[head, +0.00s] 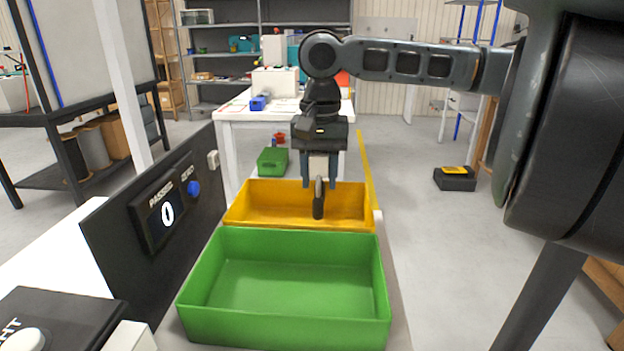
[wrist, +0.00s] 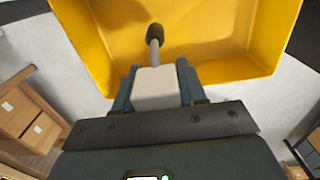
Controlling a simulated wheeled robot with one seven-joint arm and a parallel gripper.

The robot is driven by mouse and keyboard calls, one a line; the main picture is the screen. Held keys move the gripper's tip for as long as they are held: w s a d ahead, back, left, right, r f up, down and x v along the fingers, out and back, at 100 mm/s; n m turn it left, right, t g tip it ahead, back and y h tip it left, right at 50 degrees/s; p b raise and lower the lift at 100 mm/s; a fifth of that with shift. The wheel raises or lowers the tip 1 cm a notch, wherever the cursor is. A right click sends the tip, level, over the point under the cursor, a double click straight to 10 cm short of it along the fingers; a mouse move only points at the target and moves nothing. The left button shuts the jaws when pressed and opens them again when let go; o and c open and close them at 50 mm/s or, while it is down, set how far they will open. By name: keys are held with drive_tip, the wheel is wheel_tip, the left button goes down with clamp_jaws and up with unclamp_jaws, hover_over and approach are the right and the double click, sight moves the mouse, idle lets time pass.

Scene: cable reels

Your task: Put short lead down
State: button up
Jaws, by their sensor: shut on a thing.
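My gripper (head: 319,178) is shut on a short lead, gripping its pale block-shaped end. It also shows in the wrist view (wrist: 156,88). The short lead (head: 318,199) hangs down from the fingers, with a dark tip at its lower end; in the wrist view its pale block (wrist: 155,90) sits between the fingers and the dark tip (wrist: 155,32) points away over the yellow bin. The yellow bin (head: 250,211) stands behind the green bin (head: 290,335). The lead is over the yellow bin's near part; I cannot tell whether it touches the bin. Both bins look empty where visible.
A black panel (head: 120,250) with a display reading 0 and a blue button (head: 194,188) stands left of the bins. A white table (head: 230,112) and a small green crate (head: 272,161) are behind. A black box (head: 455,180) lies on the floor at right.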

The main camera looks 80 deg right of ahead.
drive_tip(key=shift+f, duration=0.2)
drive_tip(key=shift+f, duration=0.3)
drive_tip(key=o, duration=1.1)
wheel_tip(320, 180, up, 13)
drive_tip(key=shift+r+p, duration=0.1)
drive_tip(key=shift+p, duration=0.8)
